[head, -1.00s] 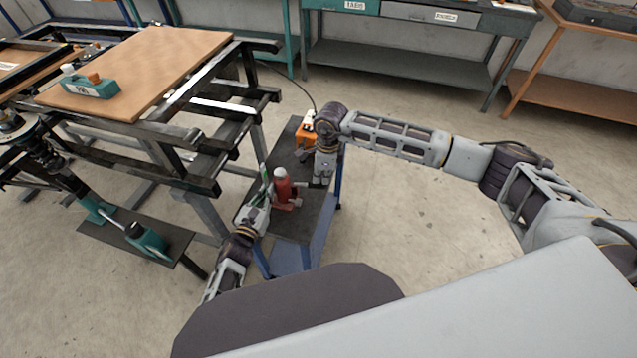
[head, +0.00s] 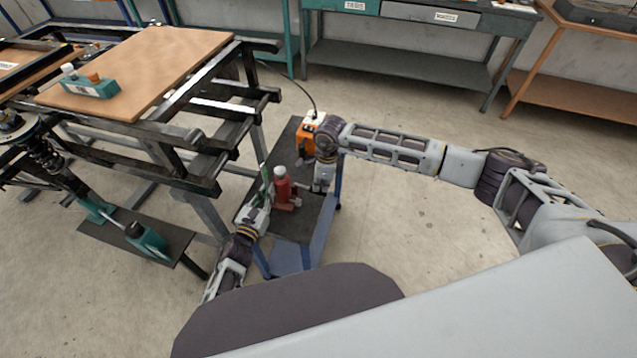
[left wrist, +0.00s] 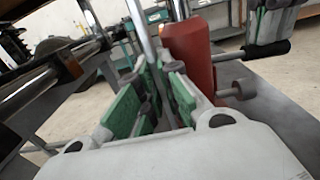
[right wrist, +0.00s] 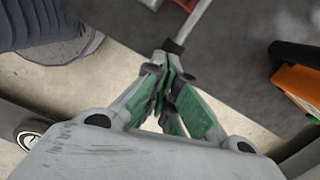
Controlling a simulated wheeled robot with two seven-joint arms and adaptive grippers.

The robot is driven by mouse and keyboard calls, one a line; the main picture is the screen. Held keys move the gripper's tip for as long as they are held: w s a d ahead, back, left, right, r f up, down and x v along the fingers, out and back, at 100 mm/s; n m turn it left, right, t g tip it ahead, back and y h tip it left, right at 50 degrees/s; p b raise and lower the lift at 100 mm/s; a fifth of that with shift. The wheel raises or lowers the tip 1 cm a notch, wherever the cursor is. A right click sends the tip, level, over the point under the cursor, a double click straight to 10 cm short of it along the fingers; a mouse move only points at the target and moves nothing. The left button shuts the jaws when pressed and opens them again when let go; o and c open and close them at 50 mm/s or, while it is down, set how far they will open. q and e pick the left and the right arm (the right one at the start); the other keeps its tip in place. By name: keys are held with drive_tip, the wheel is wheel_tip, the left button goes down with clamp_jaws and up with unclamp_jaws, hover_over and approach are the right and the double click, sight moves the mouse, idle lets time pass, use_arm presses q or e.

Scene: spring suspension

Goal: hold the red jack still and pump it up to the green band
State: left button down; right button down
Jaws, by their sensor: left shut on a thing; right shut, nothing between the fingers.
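The red jack (head: 283,190) stands upright on the dark top of a small blue-framed cart; it also shows in the left wrist view (left wrist: 188,55). My left gripper (head: 264,190) is at its left side, shut on a thin grey upright rod (left wrist: 142,32) close beside the red body. I cannot tell whether the rod belongs to the jack. The jack's lever has a black grip (left wrist: 268,49) and points right. My right gripper (right wrist: 168,65) is shut and empty, its tips right at the lever's dark end (right wrist: 174,46); contact is unclear. The green band is not clearly visible.
An orange device (head: 306,138) with a cable sits at the cart's back end (head: 300,232). The dark steel frame with a wooden board (head: 150,65) stands close on the left. A coil-spring strut (head: 45,158) is further left. Open floor lies to the right.

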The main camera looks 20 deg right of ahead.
drive_tip(key=d, duration=0.2)
drive_tip(key=s+d, duration=0.1)
drive_tip(key=shift+r, duration=0.4)
drive_tip(key=shift+d, duration=0.1)
wheel_tip(320, 180, up, 12)
drive_tip(key=d, duration=0.1)
idle(0.7)
drive_tip(key=shift+s+a, duration=0.1)
idle(0.9)
drive_tip(key=shift+w+a+f, duration=0.15)
drive_tip(key=shift+a+f, duration=0.1)
drive_tip(key=shift+a, duration=0.3)
drive_tip(key=shift+w+a+f, duration=0.2)
drive_tip(key=shift+a+f, duration=0.05)
drive_tip(key=shift+a, duration=0.3)
drive_tip(key=shift+w+a+f, duration=0.15)
drive_tip(key=shift+a+f, duration=0.1)
drive_tip(key=shift+a, duration=0.3)
drive_tip(key=shift+f, duration=0.2)
